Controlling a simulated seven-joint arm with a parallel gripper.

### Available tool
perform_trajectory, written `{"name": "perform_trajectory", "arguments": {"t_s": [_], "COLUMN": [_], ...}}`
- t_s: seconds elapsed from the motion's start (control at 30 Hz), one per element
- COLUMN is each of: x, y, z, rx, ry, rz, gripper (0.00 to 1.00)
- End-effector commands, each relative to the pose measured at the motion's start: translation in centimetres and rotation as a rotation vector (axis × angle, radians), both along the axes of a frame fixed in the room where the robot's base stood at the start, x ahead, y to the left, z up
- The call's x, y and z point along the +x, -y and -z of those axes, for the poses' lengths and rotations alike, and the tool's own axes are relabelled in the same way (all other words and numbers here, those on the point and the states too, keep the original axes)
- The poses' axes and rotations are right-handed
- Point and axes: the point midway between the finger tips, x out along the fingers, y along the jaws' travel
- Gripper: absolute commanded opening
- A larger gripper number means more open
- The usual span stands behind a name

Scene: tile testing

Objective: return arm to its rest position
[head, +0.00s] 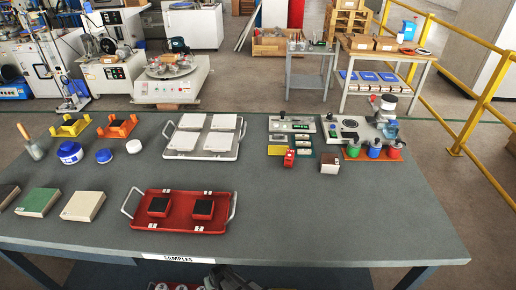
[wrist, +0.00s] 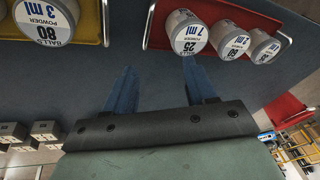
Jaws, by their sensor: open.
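My gripper (wrist: 160,64) shows in the wrist view with its two blue fingers spread apart. Nothing is between them. The view is tilted and looks nearly upside down. The fingertips point toward a red tray (wrist: 152,26) holding several labelled white-and-grey containers, such as the one marked 25 (wrist: 189,36). I cannot tell how far the fingers are from it. In the head view, a dark part of my arm shows at the bottom edge, below the front edge of the grey table (head: 300,205); the fingers are not clear there.
On the tabletop are a red tray (head: 182,222) with two black-topped blocks, a white tray (head: 172,153) with pale tiles, and instruments at the right. A lower shelf with containers shows under the front edge. The table's front right is clear. A yellow tray (wrist: 92,38) shows in the wrist view.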

Motion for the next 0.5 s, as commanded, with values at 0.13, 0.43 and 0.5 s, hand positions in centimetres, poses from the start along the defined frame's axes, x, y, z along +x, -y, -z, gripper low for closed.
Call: {"name": "perform_trajectory", "arguments": {"t_s": [0.13, 0.43, 0.5], "x": [-0.8, -4.4, -5.6], "y": [7.0, 18.9, 21.4], "z": [0.2, 0.0, -0.3], "rx": [-0.075, -0.199, -0.223], "ry": [-0.078, -0.257, -0.302], "rz": [0.052, 0.143, 0.165], "gripper": [0.56, 0.56, 0.56]}}
